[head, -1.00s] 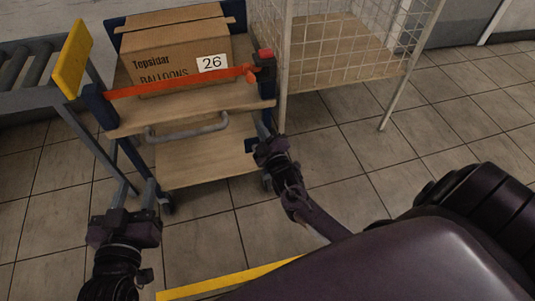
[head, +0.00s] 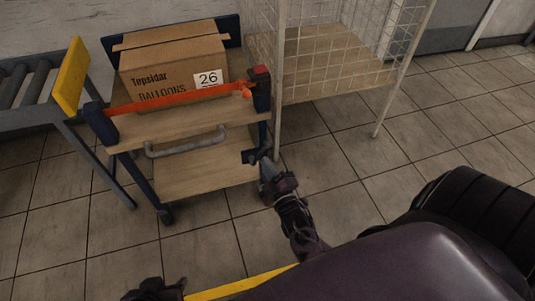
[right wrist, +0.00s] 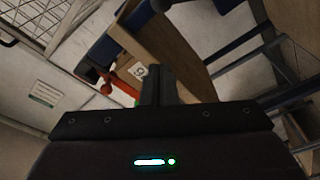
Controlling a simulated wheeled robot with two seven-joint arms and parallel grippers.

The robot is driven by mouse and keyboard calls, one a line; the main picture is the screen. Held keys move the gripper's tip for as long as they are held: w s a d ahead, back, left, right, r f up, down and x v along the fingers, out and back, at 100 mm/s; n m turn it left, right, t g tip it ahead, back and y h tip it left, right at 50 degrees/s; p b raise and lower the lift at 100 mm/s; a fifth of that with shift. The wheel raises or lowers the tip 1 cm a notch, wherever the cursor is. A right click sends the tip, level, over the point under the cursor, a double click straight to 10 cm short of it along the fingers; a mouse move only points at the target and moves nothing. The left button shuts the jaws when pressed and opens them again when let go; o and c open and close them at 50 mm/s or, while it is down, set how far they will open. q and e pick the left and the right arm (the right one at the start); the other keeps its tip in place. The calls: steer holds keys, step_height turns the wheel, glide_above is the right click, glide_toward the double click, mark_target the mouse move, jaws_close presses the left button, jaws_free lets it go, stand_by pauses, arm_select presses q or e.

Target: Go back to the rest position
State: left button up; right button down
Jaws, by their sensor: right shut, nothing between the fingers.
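My right gripper (head: 264,168) is in front of the right side of the cart, near its right post. In the right wrist view its fingers (right wrist: 159,86) are together with nothing between them. I cannot tell from the head view whether it touches the cart. My left gripper (head: 155,290) is at the bottom edge of the head view, mostly cut off and in front of the cart; its fingers are not clear.
The cart (head: 205,175) holds a cardboard box (head: 165,65) marked 26 behind an orange strap (head: 175,99). A roller conveyor (head: 35,95) stands at left and a wire cage (head: 335,60) at right. Tiled floor (head: 350,165) is clear at right.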

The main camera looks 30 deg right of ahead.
arm_select(q)
steer(key=shift+s, duration=0.1)
arm_select(e)
steer(key=shift+s, duration=0.1)
stand_by(0.4)
